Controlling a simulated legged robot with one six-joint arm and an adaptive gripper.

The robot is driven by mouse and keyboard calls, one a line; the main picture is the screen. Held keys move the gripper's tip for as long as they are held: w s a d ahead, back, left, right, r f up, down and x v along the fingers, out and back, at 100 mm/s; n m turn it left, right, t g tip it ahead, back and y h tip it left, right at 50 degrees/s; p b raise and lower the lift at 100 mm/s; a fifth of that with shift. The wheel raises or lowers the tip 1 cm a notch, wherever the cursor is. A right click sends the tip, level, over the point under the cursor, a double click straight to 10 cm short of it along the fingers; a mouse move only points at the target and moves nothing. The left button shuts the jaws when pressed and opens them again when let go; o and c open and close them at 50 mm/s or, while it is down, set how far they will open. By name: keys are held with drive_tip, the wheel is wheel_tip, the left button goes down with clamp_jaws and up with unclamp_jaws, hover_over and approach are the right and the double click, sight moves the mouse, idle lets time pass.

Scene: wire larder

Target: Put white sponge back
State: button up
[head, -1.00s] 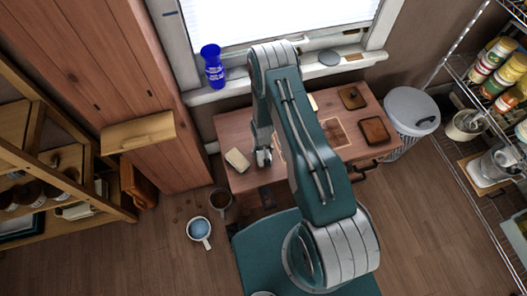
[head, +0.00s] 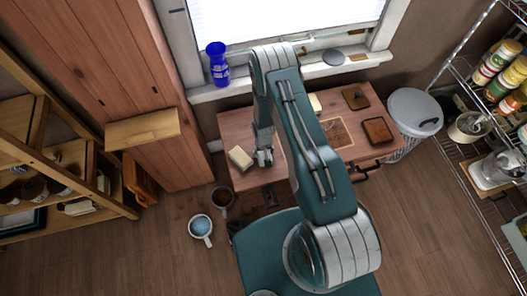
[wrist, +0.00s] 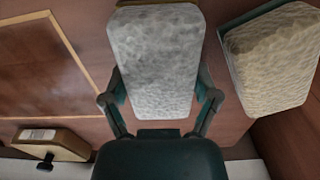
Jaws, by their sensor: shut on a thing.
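My gripper (wrist: 160,105) is shut on the white sponge (wrist: 155,55), a pale grey-white block between its two fingers. In the head view my gripper (head: 264,158) is low over the left part of the wooden table (head: 235,122), and the arm hides the held sponge. I cannot tell whether it touches the table top. A second, cream sponge (wrist: 275,60) with a dark green edge lies just right of the held one in the wrist view. It also shows left of my gripper in the head view (head: 240,158).
A pale outlined rectangle (wrist: 50,60) marks the table. A small block with a label (wrist: 50,142) lies near the window side. Two brown pieces (head: 355,97) (head: 378,131) lie at the table's right.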

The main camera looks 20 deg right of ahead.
drive_tip(key=o, duration=0.9)
drive_tip(key=shift+d, duration=0.15)
wheel_tip(320, 180, up, 42)
drive_tip(key=s+t, duration=0.1)
drive_tip(key=t, duration=0.2)
drive_tip(key=s+r+t, duration=0.1)
drive_tip(key=s+r, duration=0.4)
drive_tip(key=s, duration=0.1)
drive_tip(key=s+r, duration=0.6)
drive_tip(key=s, duration=0.1)
drive_tip(key=s+r+t, duration=0.1)
drive_tip(key=s+r, duration=0.4)
drive_tip(key=s, duration=0.2)
drive_tip(key=shift+s+d+r+n+t, duration=0.15)
drive_tip(key=shift+d+r+n+t, duration=0.1)
drive_tip(key=shift+r+n+t, duration=0.1)
